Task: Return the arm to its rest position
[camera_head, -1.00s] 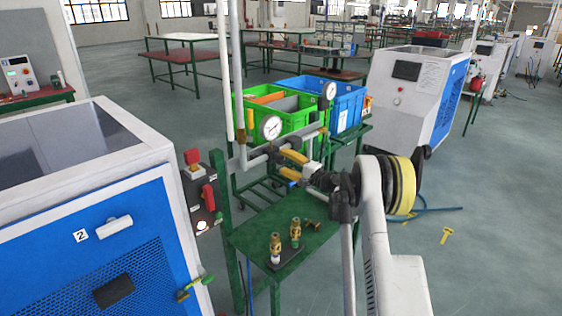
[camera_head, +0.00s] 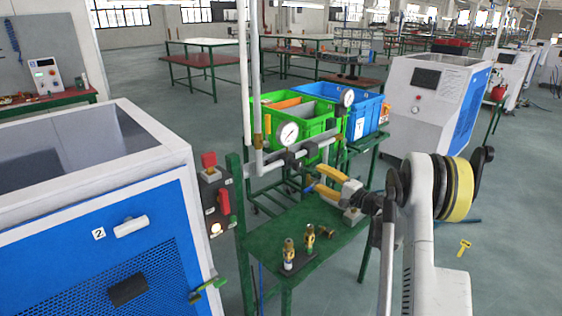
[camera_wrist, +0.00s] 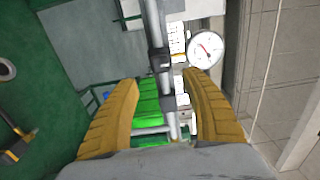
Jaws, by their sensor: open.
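My gripper (camera_head: 318,178) has two yellow-orange fingers, spread apart and empty, in front of the grey pipe (camera_head: 325,142) and above the green table (camera_head: 268,240). In the wrist view the open fingers frame my gripper's gap (camera_wrist: 160,82), with the pipe (camera_wrist: 154,35) and a green crate (camera_wrist: 148,104) seen beyond it. My arm's black and white links reach in from the lower right of the head view, bent at a joint with a yellow band.
Pressure gauges (camera_head: 288,134) sit on the pipe. Brass fittings (camera_head: 289,250) stand on the green table. A blue-white machine (camera_head: 110,220) with a red-switch panel (camera_head: 215,195) is at left. A green crate (camera_head: 270,105) and a blue crate (camera_head: 363,115) stand behind. Floor at right is mostly clear.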

